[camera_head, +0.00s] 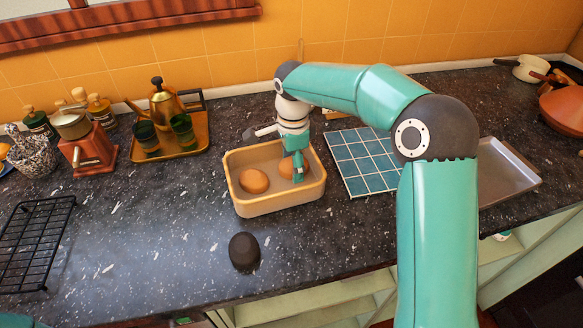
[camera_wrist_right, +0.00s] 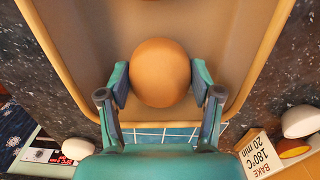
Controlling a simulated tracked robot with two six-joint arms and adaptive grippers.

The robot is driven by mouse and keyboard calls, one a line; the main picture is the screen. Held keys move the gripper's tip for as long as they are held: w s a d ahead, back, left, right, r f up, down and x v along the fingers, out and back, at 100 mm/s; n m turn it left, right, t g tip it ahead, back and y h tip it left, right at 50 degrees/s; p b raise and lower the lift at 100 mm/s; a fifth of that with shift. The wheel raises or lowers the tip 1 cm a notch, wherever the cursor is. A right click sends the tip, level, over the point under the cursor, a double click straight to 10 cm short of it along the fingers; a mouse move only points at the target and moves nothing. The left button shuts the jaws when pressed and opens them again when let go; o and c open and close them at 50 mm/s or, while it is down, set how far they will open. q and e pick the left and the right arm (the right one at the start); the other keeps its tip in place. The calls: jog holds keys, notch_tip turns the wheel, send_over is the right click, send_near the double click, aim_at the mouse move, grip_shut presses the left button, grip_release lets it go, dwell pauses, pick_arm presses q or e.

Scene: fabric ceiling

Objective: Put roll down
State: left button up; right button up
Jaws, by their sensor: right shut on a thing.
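A tan rectangular bin (camera_head: 277,203) stands on the dark counter. One round brown roll (camera_head: 254,181) lies in its left half. My right gripper (camera_head: 298,178) reaches down into the bin's right half, shut on a second brown roll (camera_head: 285,168), which it partly hides. In the right wrist view this roll (camera_wrist_right: 160,72) sits between the two fingertips (camera_wrist_right: 160,85), inside the bin walls (camera_wrist_right: 250,60). I cannot tell whether it touches the bin floor. A dark, blackened round roll (camera_head: 244,251) lies on the counter in front of the bin. My left gripper does not show.
A blue tiled board (camera_head: 362,160) lies right of the bin, with a metal tray (camera_head: 508,170) beyond my arm. A tray with a kettle and cups (camera_head: 170,130) stands back left. A black rack (camera_head: 35,240) is far left. A baking card (camera_wrist_right: 263,150) shows in the wrist view.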

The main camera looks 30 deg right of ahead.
jog(key=shift+f, duration=0.7)
jog(key=shift+f, duration=0.2)
jog(key=o, duration=1.1)
jog(key=shift+o, duration=0.2)
jog(key=shift+r, duration=0.1)
notch_tip(320, 180, up, 12)
jog(key=shift+r+p, duration=0.15)
jog(key=shift+p, duration=0.2)
